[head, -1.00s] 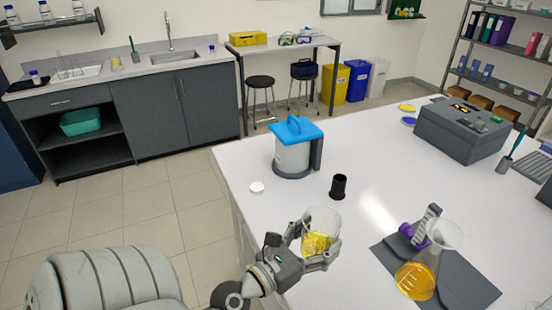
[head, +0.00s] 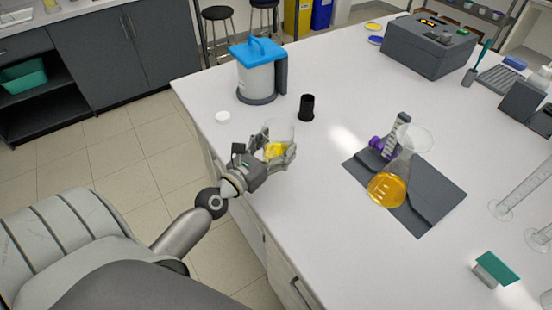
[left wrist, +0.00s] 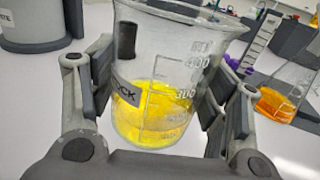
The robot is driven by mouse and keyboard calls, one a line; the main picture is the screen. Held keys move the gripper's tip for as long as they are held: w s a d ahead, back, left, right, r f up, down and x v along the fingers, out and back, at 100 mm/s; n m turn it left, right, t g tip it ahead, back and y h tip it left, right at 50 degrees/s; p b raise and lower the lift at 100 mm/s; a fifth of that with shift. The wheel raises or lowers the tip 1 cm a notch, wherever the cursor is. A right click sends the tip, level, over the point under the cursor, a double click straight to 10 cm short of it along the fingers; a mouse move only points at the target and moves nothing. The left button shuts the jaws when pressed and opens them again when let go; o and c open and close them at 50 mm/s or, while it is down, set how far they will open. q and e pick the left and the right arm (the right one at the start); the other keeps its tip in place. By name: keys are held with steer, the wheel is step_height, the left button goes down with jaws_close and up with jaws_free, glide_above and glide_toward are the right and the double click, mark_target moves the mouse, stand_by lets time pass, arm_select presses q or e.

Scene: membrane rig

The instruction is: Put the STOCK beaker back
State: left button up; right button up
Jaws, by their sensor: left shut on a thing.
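The STOCK beaker (head: 279,133) is clear glass with yellow liquid in its lower part. It also shows large and upright in the left wrist view (left wrist: 165,85), with part of its label readable. My left gripper (head: 277,153) is shut on it, one finger on each side, over the near left edge area of the white bench (head: 330,175). I cannot tell whether the beaker's base touches the bench. My right gripper is not in view.
A flask of orange liquid (head: 388,188) stands on a dark mat (head: 435,195) to the right. A green-topped block (head: 495,268) is at the front right. The bench's front middle is clear.

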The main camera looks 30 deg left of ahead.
arm_select(q)
steer(key=shift+w+a+f, duration=0.25)
steer(key=shift+w+f, duration=0.2)
steer(key=shift+f, duration=0.15)
step_height(320, 180, down, 3)
steer(key=shift+w+a+r+b, duration=0.1)
steer(key=shift+w+b, duration=0.05)
steer(key=shift+b, duration=0.9)
steer(key=shift+f, duration=0.3)
steer(key=shift+f, duration=0.2)
steer(key=o, duration=1.2)
steer(key=shift+o, duration=0.2)
steer(key=shift+r, duration=0.15)
